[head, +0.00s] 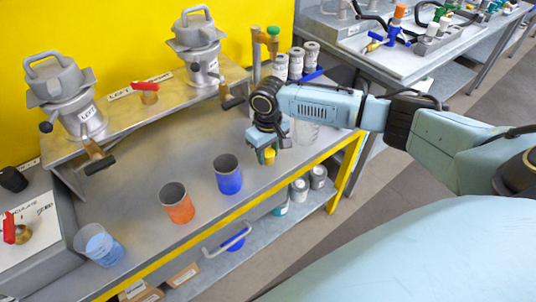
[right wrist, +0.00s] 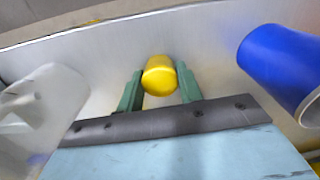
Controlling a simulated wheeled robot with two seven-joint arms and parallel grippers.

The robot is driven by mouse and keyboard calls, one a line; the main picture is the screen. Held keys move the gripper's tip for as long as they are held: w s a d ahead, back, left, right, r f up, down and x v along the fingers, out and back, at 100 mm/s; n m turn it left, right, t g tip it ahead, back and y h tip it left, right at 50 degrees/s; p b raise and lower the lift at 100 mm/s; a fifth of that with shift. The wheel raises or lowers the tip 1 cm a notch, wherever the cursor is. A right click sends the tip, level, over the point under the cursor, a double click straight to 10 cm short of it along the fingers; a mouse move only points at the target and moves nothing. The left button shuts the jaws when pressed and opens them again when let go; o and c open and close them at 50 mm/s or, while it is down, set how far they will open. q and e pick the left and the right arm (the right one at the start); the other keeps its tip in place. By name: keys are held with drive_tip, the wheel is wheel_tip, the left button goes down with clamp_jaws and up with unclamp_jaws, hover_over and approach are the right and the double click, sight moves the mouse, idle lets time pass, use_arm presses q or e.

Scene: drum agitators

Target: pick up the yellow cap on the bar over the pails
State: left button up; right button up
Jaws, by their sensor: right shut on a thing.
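The yellow cap (right wrist: 159,76) is between the two green fingers of my right gripper (right wrist: 160,90) in the right wrist view. In the head view the cap (head: 269,154) shows just under the right gripper (head: 267,150), over the grey bench to the right of the blue pail (head: 228,174). The right gripper is shut on the cap. An orange pail (head: 177,203) stands left of the blue one. The raised metal bar (head: 130,115) runs behind the pails. My left gripper is not in view.
Two grey lidded vessels (head: 66,98) (head: 197,45) stand on the bar, with a red-handled valve (head: 149,90) between them. Grey-white bottles (head: 296,62) stand behind my right arm. A yellow strip (head: 200,230) edges the bench.

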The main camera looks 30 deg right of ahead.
sight(268, 151)
drive_tip(key=shift+c, duration=0.7)
drive_tip(key=shift+r, duration=0.25)
wheel_tip(268, 151, up, 9)
drive_tip(key=shift+f+p, duration=0.2)
drive_tip(key=shift+p, duration=0.85)
drive_tip(key=shift+r, duration=0.45)
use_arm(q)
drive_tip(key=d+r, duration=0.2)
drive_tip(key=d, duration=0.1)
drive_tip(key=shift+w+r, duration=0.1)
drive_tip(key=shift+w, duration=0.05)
